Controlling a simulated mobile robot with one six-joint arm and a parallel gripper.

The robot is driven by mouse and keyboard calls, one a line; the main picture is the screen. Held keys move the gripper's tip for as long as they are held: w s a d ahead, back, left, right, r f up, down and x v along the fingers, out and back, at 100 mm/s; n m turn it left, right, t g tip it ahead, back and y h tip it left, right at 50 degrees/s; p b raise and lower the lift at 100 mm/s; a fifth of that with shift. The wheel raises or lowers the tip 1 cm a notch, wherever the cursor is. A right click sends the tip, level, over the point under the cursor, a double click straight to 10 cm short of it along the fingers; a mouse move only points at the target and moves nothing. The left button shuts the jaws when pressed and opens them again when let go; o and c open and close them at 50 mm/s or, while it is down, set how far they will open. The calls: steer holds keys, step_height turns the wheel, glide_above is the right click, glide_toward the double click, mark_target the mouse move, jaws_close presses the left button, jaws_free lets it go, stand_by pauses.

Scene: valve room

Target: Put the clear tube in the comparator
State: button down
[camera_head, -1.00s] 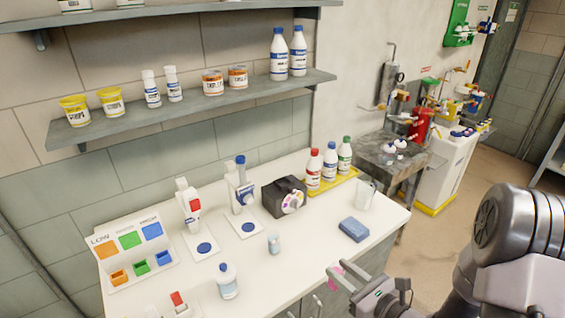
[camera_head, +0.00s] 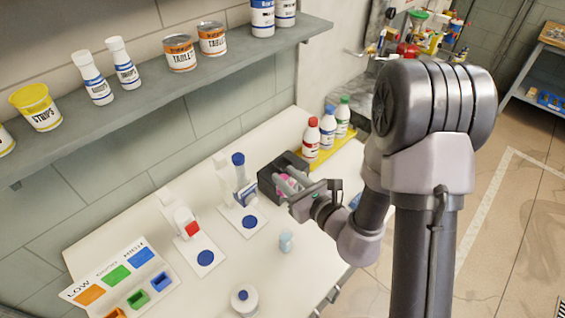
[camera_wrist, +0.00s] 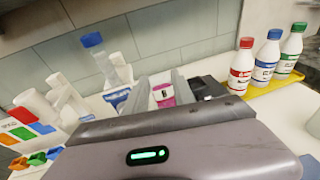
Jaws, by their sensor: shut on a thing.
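My gripper (camera_head: 287,182) is shut on a small tube with pink in it and a pale top. In the wrist view the pink tube (camera_wrist: 163,95) is upright between the two grey fingers. The comparator, a black box (camera_head: 268,183), stands on the counter, partly hidden behind my gripper; its dark edge shows right of the fingers in the wrist view (camera_wrist: 208,88). My gripper overlaps its front in the head view; I cannot tell whether the tube is over it or touching it. A small pale clear vial (camera_head: 286,241) stands on the counter nearer the front.
Two white instruments (camera_head: 181,222) (camera_head: 240,185) stand left of the comparator. Red, blue and green-capped bottles (camera_head: 311,138) stand on a yellow tray to its right. A shelf (camera_head: 215,75) overhangs behind.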

steer(key=shift+w+f+b, duration=0.3)
steer(key=shift+f+b, duration=0.25)
steer(key=shift+b, duration=0.45)
steer(key=shift+w+a+f, duration=0.1)
steer(key=shift+w+f, duration=0.55)
steer(key=shift+w, duration=1.65)
steer(key=shift+w+f, duration=0.6)
steer(key=shift+w, duration=1.65)
steer(key=shift+w+a+f, duration=0.1)
steer(key=shift+w+f, duration=0.55)
steer(key=shift+w, duration=1.65)
steer(key=shift+s+f, duration=0.1)
steer(key=shift+f, duration=0.05)
steer(key=c, duration=1.1)
jaws_free()
steer(key=shift+o, duration=0.2)
